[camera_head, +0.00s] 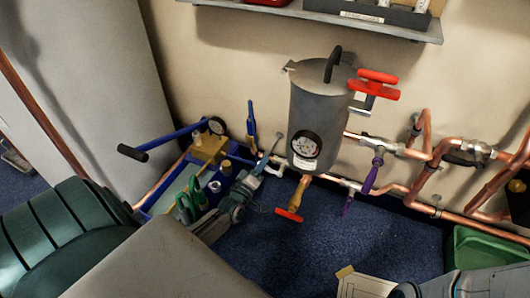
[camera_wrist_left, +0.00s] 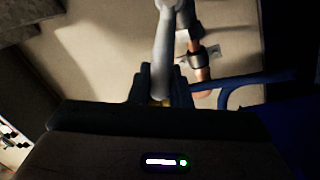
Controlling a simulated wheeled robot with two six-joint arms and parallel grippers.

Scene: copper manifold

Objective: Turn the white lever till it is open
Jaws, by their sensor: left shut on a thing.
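The white lever (camera_head: 275,168) shows in the head view low on the pipework, left of and below the grey tank. In the left wrist view the pale lever (camera_wrist_left: 163,50) runs up from between the dark fingers to a pipe fitting at the top. My right gripper is not seen in either view.
The grey tank (camera_head: 318,110) with a gauge hangs on the wall. A green tray (camera_head: 483,247) lies at lower right.

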